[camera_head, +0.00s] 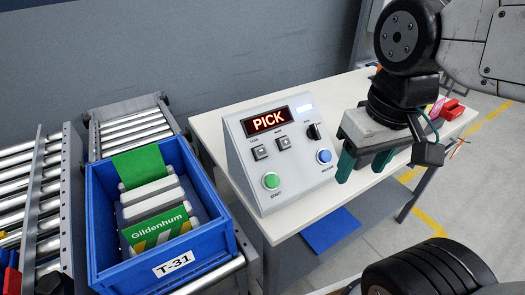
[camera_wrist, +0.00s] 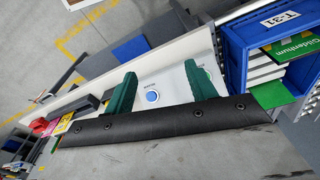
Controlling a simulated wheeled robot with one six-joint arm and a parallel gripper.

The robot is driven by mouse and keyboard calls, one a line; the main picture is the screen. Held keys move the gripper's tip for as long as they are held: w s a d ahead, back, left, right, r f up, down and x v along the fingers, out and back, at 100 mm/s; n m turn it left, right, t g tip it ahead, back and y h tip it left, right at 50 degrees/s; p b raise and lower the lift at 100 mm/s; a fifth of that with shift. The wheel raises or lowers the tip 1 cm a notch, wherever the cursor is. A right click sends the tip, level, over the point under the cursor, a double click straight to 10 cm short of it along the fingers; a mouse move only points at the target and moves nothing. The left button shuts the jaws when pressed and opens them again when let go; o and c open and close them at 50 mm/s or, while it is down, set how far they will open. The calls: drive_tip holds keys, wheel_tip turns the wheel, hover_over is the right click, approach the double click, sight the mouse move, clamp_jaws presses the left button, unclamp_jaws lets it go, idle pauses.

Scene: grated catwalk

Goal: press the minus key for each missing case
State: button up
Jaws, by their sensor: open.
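A grey control box (camera_head: 268,180) stands on the white table, its display (camera_head: 267,121) reading PICK in red. Two square grey keys, one on the left (camera_head: 260,153) and one on the right (camera_head: 283,143), sit below the display; their marks are too small to read. My gripper (camera_head: 361,172) is open and empty, right of the box and near its blue button (camera_head: 324,156). In the wrist view that button (camera_wrist: 152,96) shows between the green fingers; the keys are not visible there. A blue tote (camera_head: 180,250) labelled T-31 holds cases, including a green Gildenhum one (camera_head: 158,228).
The box also has a green button (camera_head: 271,181) and a black switch (camera_head: 313,131). Roller conveyors (camera_head: 130,130) lie at left. Red and yellow items (camera_head: 450,109) lie at the table's far right. The white table (camera_head: 225,122) has bare room behind the box.

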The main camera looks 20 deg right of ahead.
clamp_jaws()
idle(1.8)
